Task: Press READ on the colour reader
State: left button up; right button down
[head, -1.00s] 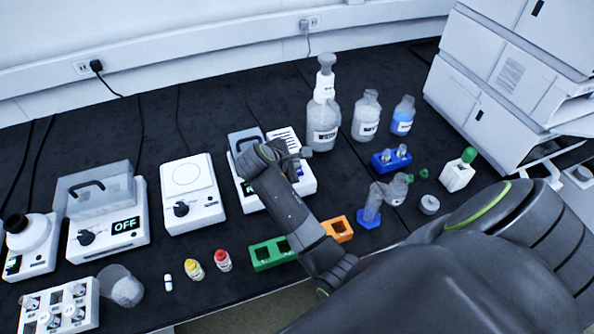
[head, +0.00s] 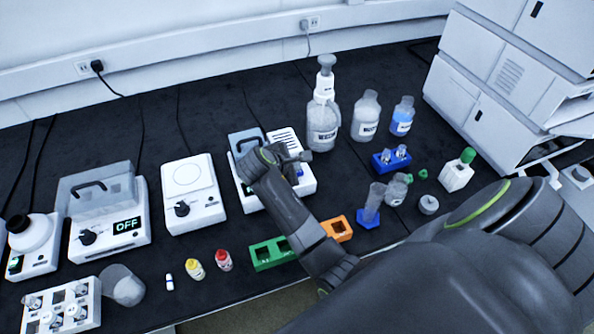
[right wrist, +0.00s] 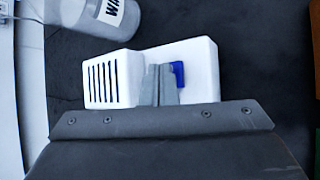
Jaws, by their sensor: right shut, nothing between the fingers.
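The colour reader (head: 305,184) appears to be the white box in the middle of the bench, with vent slots and a display on its front that my arm partly covers. A blue button (head: 299,170) shows on its right part; no label is readable. My right gripper (head: 303,157) is over the reader, shut and empty. In the right wrist view, the shut fingers (right wrist: 162,70) point at the white top of the reader (right wrist: 202,60), just beside the blue button (right wrist: 178,72). They partly cover the button, and I cannot tell whether they touch it. My left gripper is out of view.
A wash bottle (head: 322,125) stands close behind the reader. A white stirrer-like device (head: 190,190) stands to its left. Green (head: 270,255) and orange (head: 338,229) holders lie in front. A blue vial rack (head: 390,162) is to the right.

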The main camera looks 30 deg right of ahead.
jog(key=shift+f, duration=0.4)
dwell(0.5)
jog(key=shift+r+p, duration=0.85)
jog(key=shift+p, duration=0.55)
notch_tip(320, 180, up, 5)
jog(key=p, duration=0.6)
jog(key=shift+r+p, duration=0.1)
jog(key=shift+p, duration=0.25)
